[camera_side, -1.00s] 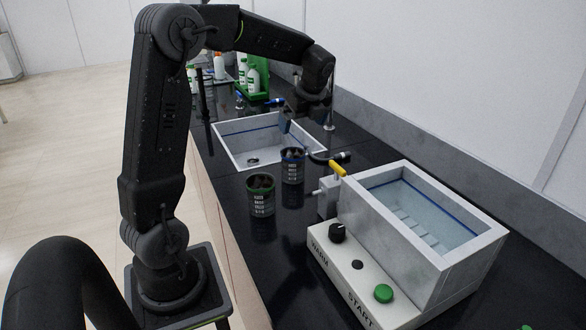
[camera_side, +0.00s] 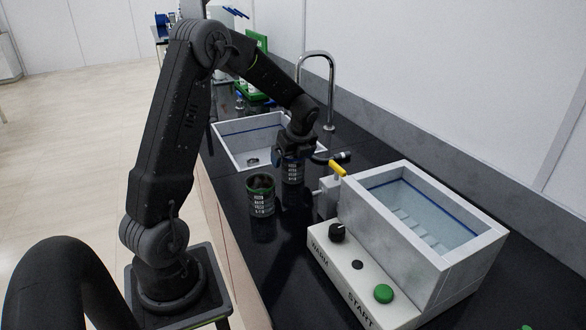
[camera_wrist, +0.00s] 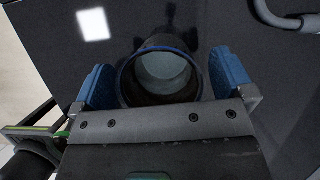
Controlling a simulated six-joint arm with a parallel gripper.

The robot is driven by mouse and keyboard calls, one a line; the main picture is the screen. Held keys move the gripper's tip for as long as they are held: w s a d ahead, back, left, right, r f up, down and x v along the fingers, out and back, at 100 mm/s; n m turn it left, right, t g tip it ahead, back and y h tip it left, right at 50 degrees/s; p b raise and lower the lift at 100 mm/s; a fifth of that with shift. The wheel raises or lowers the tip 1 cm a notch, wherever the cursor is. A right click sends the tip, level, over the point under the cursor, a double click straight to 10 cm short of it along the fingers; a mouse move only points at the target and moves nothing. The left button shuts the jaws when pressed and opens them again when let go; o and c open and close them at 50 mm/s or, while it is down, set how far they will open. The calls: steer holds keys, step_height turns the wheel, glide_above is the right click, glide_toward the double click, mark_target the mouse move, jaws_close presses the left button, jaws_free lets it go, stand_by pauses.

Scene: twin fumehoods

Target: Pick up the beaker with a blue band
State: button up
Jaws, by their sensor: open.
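The beaker with a blue band (camera_side: 292,173) stands on the black counter just in front of the sink. My gripper covers its upper part in the side view. In the wrist view I look down into the beaker (camera_wrist: 163,76), whose blue rim shows at the top. My gripper (camera_wrist: 166,84) is open, with one blue finger on each side of the beaker; a small gap shows on the right, and on the left I cannot tell whether it touches. My gripper in the side view (camera_side: 293,158) is low over the beaker. A similar beaker with a green band (camera_side: 261,196) stands to the left and nearer.
A white water bath (camera_side: 440,250) with a yellow-handled tap (camera_side: 337,168) stands close on the right. The sink (camera_side: 232,135) with a tall faucet (camera_side: 331,85) lies behind. Bottles and a green rack stand farther back. The counter's left edge is near the green-banded beaker.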

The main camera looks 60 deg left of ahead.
steer(key=shift+a+f, duration=0.15)
steer(key=shift+f, duration=0.25)
steer(key=c, duration=1.1)
